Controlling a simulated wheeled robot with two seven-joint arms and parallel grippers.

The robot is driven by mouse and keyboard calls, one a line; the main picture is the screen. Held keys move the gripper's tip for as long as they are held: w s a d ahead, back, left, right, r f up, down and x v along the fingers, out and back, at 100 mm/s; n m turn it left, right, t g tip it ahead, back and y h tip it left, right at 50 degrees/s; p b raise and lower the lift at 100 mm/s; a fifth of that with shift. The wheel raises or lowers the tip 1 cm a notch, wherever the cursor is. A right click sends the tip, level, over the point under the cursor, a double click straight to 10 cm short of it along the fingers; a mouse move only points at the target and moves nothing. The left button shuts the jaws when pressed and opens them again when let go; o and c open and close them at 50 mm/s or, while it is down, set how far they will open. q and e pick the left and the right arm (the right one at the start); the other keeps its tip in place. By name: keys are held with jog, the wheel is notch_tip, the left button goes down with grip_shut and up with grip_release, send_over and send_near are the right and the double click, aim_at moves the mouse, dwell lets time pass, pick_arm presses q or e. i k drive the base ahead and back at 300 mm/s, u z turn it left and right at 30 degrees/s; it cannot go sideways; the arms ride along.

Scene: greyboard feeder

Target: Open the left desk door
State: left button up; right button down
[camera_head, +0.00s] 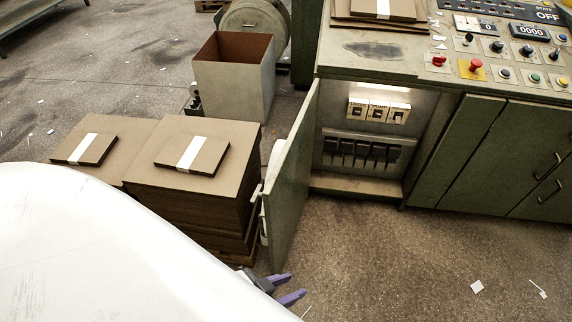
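The left desk door (289,187) is a green panel standing wide open, swung out to the left of the desk's cabinet. A pale handle shows at its left edge. The cabinet inside (362,182) shows white breakers and a row of dark switches. My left gripper (289,287) is low in the view, below the door's lower edge, with two purple fingertips spread apart. Nothing shows between them, and it looks clear of the door. My white arm covers the lower left. My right gripper is not in view.
Stacks of brown board (194,200) stand close left of the door. A grey bin (236,82) stands behind them. The desk top (375,50) carries boards and a control panel with buttons (475,68). The floor (400,265) before the cabinet is clear except for paper scraps.

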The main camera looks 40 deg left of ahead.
aim_at(285, 194)
jog(key=z, duration=2.65)
jog(key=k, duration=2.15)
jog(key=u, duration=2.25)
